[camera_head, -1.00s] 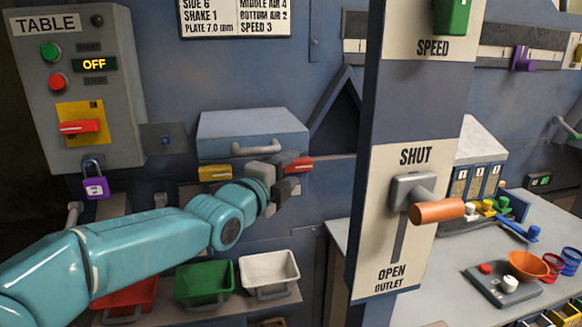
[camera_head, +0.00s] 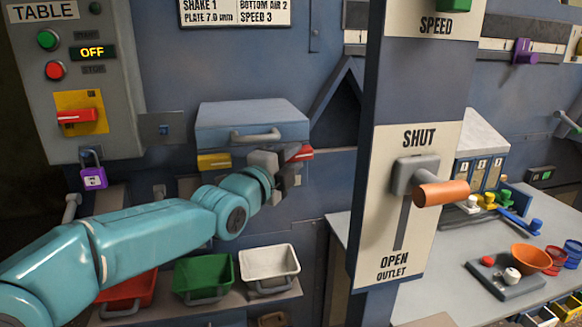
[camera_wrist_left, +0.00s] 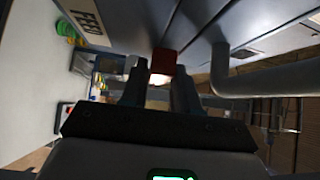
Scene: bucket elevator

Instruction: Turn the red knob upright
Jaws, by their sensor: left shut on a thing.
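A red knob (camera_head: 77,116) sits on a yellow plate on the grey TABLE panel at the upper left; its bar lies nearly level. My left gripper (camera_head: 289,170) is well to the right of it, below the grey drawer-like box. It is shut on a red block (camera_head: 300,153), which also shows between the fingers in the left wrist view (camera_wrist_left: 163,60). The fingers partly hide this block in the head view. My right gripper is not in view.
A purple padlock (camera_head: 93,178) hangs under the panel. A grey box (camera_head: 253,120) with a handle is above my gripper. Red, green and white bins (camera_head: 269,263) stand below the arm. A post with an orange outlet lever (camera_head: 440,193) stands to the right.

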